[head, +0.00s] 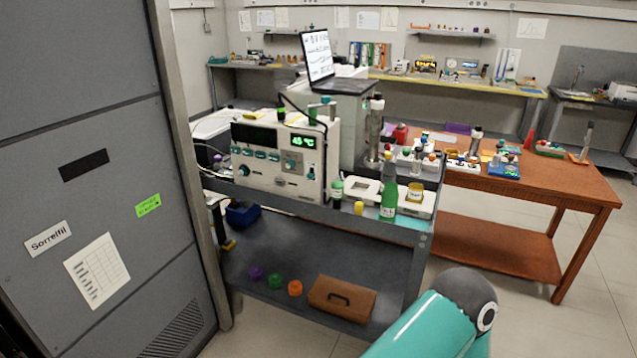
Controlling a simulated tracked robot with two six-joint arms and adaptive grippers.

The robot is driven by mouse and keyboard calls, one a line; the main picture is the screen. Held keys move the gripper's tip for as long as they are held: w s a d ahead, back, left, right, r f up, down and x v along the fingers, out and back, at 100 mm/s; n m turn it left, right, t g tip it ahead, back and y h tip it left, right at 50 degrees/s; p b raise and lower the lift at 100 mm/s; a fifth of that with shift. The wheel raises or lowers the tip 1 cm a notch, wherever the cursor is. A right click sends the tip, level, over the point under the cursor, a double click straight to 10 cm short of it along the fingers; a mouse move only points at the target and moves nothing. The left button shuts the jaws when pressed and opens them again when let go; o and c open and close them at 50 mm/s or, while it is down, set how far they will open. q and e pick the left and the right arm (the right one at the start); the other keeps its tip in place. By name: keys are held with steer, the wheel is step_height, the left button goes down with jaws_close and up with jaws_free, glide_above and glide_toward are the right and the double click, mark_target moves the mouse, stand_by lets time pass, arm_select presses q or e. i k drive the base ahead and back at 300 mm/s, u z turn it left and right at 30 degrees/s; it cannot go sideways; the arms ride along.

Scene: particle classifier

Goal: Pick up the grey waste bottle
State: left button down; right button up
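I cannot pick out a grey waste bottle with certainty in the head view. A tall grey cylinder (374,132) stands at the back right of the cart's top; I cannot tell whether it is a bottle. A green bottle (388,198) with a yellow cap stands upright at the cart's front right. A small dark bottle (337,193) stands left of it, beside the instrument. Neither gripper is in view. Only a teal link of my own arm shows at the bottom right.
A white instrument (256,170) with a green display fills the left of the metal cart's (300,212) top. The lower shelf holds a brown case (342,298) and several coloured caps. A grey cabinet (95,190) stands close at left. A wooden table (560,182) stands at right.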

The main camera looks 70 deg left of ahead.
mark_target(389, 173)
steer(key=z, duration=0.1)
steer(key=i, duration=0.25)
steer(key=u, duration=2.35)
steer(key=k, duration=0.5)
steer(key=u, duration=0.35)
steer(key=i, duration=1.5)
steer(key=z, duration=0.45)
